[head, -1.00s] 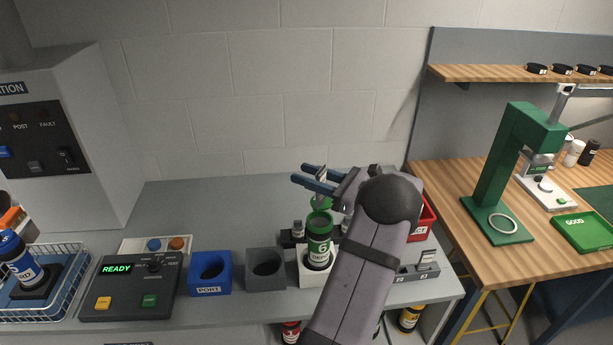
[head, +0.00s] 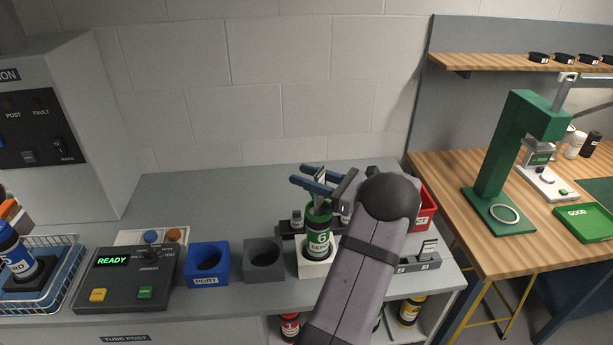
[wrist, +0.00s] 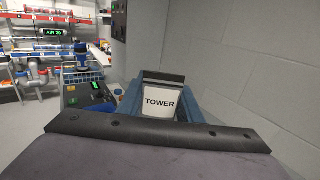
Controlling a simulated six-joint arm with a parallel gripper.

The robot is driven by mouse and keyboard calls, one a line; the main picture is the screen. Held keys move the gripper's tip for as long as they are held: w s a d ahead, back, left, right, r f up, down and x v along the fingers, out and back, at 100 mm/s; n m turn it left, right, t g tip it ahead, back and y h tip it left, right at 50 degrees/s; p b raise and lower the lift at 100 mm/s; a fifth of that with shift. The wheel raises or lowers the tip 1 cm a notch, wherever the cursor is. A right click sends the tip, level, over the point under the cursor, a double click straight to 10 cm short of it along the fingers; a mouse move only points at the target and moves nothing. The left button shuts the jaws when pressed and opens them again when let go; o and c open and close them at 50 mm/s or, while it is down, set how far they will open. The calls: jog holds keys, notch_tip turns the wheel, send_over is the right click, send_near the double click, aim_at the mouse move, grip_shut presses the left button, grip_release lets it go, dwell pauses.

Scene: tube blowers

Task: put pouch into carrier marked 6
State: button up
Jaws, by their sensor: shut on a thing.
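The carrier marked 6 (head: 318,243) is a green-topped canister with a green and white label. It stands upright in a white holder (head: 316,269) on the grey bench. My gripper (head: 318,180) is just above the carrier's green top, its blue fingers shut on a small pale pouch (head: 320,176). In the wrist view the pouch (wrist: 160,103) shows a white face reading TOWER and a dark top edge, between the blue fingers. The green top piece (head: 319,209) rises behind the carrier's mouth. I cannot tell whether the pouch's lower end is inside the mouth.
A grey holder (head: 264,260) and a blue PORT holder (head: 207,268) stand empty to the left, beside a control box (head: 125,277) reading READY. A red bin (head: 425,207) is behind my arm. A wire basket (head: 45,285) holds a blue-topped canister.

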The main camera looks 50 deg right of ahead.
aim_at(307, 204)
jog(key=shift+f, duration=0.2)
jog(key=shift+f+b, duration=1.95)
jog(key=shift+f, duration=0.75)
jog(key=o, duration=1.1)
jog(key=shift+s, duration=0.1)
